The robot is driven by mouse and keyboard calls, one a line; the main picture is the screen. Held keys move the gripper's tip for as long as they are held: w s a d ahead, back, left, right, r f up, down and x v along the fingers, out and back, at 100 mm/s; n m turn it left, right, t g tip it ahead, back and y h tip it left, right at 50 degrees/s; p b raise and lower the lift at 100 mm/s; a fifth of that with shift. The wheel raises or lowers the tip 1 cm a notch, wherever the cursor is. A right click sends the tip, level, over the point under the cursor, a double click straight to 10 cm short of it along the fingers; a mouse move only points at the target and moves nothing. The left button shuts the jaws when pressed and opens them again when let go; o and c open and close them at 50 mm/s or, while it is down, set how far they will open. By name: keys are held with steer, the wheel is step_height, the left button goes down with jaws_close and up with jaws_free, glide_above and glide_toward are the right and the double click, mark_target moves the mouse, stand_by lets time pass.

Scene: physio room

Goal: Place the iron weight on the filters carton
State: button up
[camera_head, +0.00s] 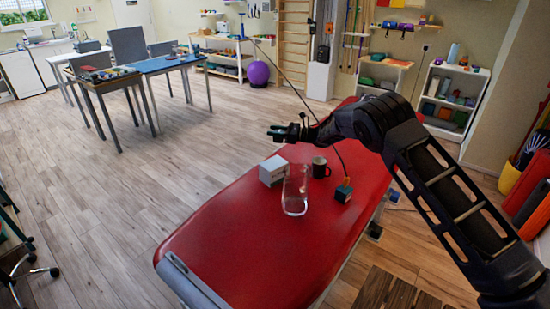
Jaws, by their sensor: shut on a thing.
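My gripper (278,133) is at the end of my arm, in the air above the far left part of the red treatment table (220,235). Its fingers are shut on a small dark thing, which I take for the iron weight; its outline merges with the dark fingers. A pale grey-white box, which looks like the filters carton (272,171), stands on the table below my gripper. The gripper is apart from it. The carton's top looks bare.
A dark mug (320,168) and a dark green block with an orange top (343,192) stand to the right. The table's near part is clear. A thin dark curved line passes behind my arm.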

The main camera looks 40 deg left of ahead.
step_height(320, 180, down, 13)
stand_by(0.6)
steer(key=o, duration=1.3)
steer(key=shift+f, duration=0.15)
steer(key=shift+o, duration=0.2)
steer(key=shift+w+d, duration=0.15)
steer(key=shift+d, duration=0.05)
steer(key=w+d+r, duration=0.1)
steer(key=d+r, duration=0.3)
steer(key=r, duration=0.3)
steer(key=shift+w+d, duration=0.15)
steer(key=shift+w, duration=0.2)
steer(key=shift+r, duration=0.15)
